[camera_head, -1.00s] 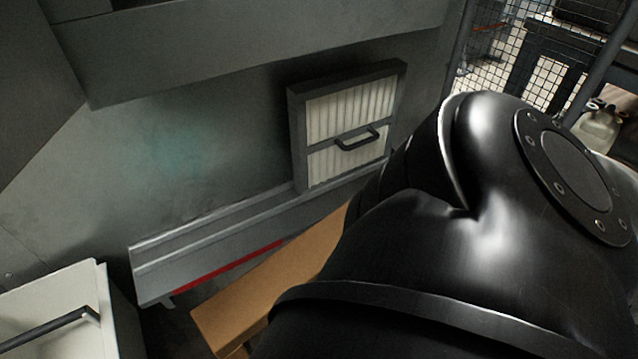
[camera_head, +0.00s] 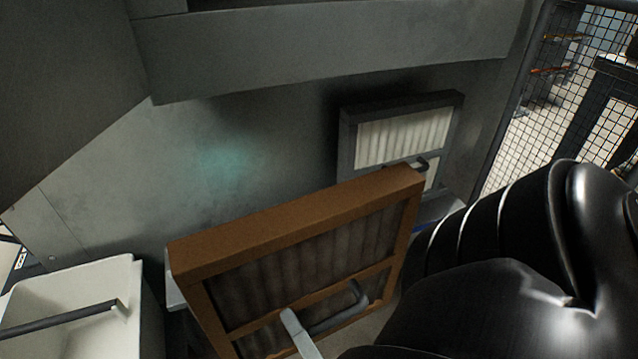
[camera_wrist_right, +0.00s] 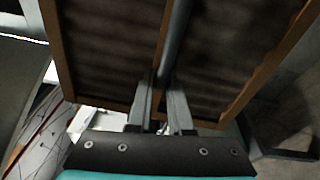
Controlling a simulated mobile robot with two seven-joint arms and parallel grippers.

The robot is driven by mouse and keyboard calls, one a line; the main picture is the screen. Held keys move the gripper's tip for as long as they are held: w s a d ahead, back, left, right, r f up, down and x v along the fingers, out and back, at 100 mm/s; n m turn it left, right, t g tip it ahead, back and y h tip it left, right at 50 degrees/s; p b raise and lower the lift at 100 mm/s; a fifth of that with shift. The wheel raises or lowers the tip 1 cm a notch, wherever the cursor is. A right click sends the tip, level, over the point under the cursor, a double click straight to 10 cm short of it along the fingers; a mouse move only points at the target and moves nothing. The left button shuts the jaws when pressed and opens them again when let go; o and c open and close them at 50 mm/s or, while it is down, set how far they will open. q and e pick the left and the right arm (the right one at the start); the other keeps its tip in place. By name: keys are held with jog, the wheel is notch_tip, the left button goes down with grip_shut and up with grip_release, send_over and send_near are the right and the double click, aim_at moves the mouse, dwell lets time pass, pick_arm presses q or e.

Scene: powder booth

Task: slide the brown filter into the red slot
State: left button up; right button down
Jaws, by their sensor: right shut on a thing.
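The brown filter (camera_head: 300,222), a brown frame around dark pleats, is held up and tilted in front of the booth wall in the head view. My right gripper (camera_head: 294,322) is shut on the dark bar handle on its face. In the right wrist view, the filter (camera_wrist_right: 110,60) fills the upper part, with the handle bar running between the fingers of the right gripper (camera_wrist_right: 161,98). The red slot cannot be made out in the head view now; the filter covers much of the rail area. My left gripper is not in view.
A grey-framed filter with white pleats (camera_head: 400,140) stands against the booth wall behind the brown filter. A white bin with a dark bar handle (camera_head: 75,290) is at the lower left. A mesh fence (camera_head: 540,110) borders the right side.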

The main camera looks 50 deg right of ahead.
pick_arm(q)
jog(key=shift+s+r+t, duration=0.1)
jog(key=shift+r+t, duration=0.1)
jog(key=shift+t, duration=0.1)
pick_arm(e)
jog(key=w+d+h, duration=0.1)
jog(key=w+d, duration=0.3)
jog(key=w, duration=0.9)
jog(key=w+d+m, duration=0.1)
jog(key=w+d, duration=0.3)
jog(key=w, duration=0.9)
jog(key=shift+d+f+g+h, duration=0.25)
jog(key=shift+g+h, duration=0.15)
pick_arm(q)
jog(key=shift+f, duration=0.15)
pick_arm(e)
jog(key=shift+w, duration=0.1)
jog(key=shift+w+f, duration=0.1)
jog(key=shift+w, duration=0.1)
jog(key=shift+f, duration=0.1)
jog(key=shift+f, duration=1.3)
